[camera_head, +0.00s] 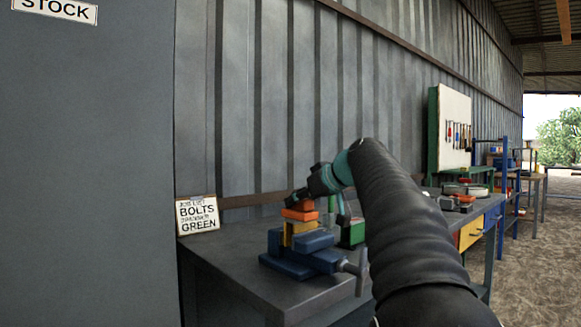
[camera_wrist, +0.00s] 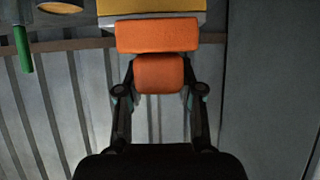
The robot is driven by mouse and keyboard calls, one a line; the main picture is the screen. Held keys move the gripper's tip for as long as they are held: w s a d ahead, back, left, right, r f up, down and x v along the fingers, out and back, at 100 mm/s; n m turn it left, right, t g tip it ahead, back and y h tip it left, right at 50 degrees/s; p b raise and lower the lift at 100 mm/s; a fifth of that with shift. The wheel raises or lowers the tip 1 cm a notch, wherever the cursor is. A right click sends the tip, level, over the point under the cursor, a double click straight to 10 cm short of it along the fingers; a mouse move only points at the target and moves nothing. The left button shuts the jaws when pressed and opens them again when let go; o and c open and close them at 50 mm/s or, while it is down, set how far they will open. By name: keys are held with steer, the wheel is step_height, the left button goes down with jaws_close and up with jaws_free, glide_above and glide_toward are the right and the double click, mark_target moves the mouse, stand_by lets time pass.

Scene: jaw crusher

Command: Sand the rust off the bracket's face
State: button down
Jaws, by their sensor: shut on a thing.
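My gripper (camera_head: 305,194) is over the front of the workbench, with its fingers pointing down. In the wrist view my gripper (camera_wrist: 159,90) is shut on the rounded grip of an orange sanding block (camera_wrist: 157,36). The sanding block (camera_head: 299,214) sits at the top of a yellow bracket (camera_head: 289,238), which stands in a blue vise (camera_head: 302,257). The block seems to touch the bracket's upper face, but I cannot tell for sure. The block covers that face, so I see no rust. A yellow surface, likely the bracket (camera_wrist: 150,6), shows at the wrist view's top edge.
The vise's grey handle (camera_head: 359,270) sticks out to the right. A green box (camera_head: 352,234) stands behind the vise. A bolts sign (camera_head: 197,215) leans at the bench's left end. The corrugated wall (camera_head: 260,100) is close behind. Bare bench top (camera_head: 235,262) lies left.

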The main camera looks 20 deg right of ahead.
steer(key=shift+w+d+p, duration=0.3)
steer(key=shift+w+d, duration=0.05)
steer(key=shift+d, duration=0.55)
steer(key=shift+w+d+p, duration=0.3)
steer(key=shift+d, duration=0.7)
steer(key=shift+s+a+f, duration=0.1)
steer(key=shift+a, duration=0.35)
steer(key=shift+s+a+b, duration=0.3)
steer(key=shift+a+b, duration=0.05)
steer(key=shift+a, duration=0.45)
steer(key=shift+s+a+b, duration=0.25)
steer(key=shift+a+b, duration=0.05)
steer(key=shift+a, duration=0.5)
steer(key=shift+s+a+b, duration=0.3)
steer(key=shift+a+b, duration=0.05)
steer(key=shift+a, duration=0.45)
steer(key=shift+s+a+r, duration=0.25)
steer(key=shift+a+r, duration=0.1)
steer(key=shift+a, duration=0.25)
step_height(320, 180, up, 2)
steer(key=shift+d+r+p, duration=0.1)
steer(key=shift+r+p, duration=0.15)
steer(key=shift+p, duration=0.7)
step_height(320, 180, up, 5)
steer(key=shift+r+p, duration=0.1)
steer(key=shift+p, duration=0.7)
